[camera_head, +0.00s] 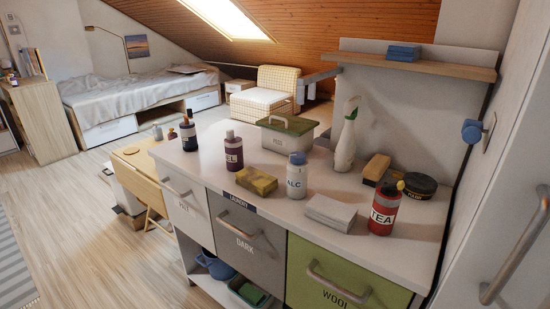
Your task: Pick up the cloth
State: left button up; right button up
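A folded white cloth (331,212) lies flat on the white counter top (232,195), near its front edge above the green drawer. It looks like a small stack of layers. A folded blue item (403,52), perhaps cloth, lies on the wall shelf at the upper right. A green item (250,293), perhaps cloth, lies in a tray on the low shelf under the drawers. Neither of my grippers shows in this view.
A red TEA bottle (384,208) stands just right of the white cloth, and the white ALC bottle (296,176) stands behind it to the left. A yellow sponge (257,181), a brush (377,168) and a dark round tin (419,186) are nearby. Drawer handles (338,285) stick out in front.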

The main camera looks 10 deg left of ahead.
aim_at(261, 184)
jog(key=i+j, duration=0.25)
jog(key=i, duration=0.15)
jog(key=i+j+u, duration=0.1)
jog(key=i+j, duration=0.15)
jog(key=i, duration=0.2)
jog(key=i+j, duration=0.25)
jog(key=i, duration=0.15)
jog(key=i+j, duration=0.2)
jog(key=i, duration=0.25)
jog(key=j+u, duration=0.05)
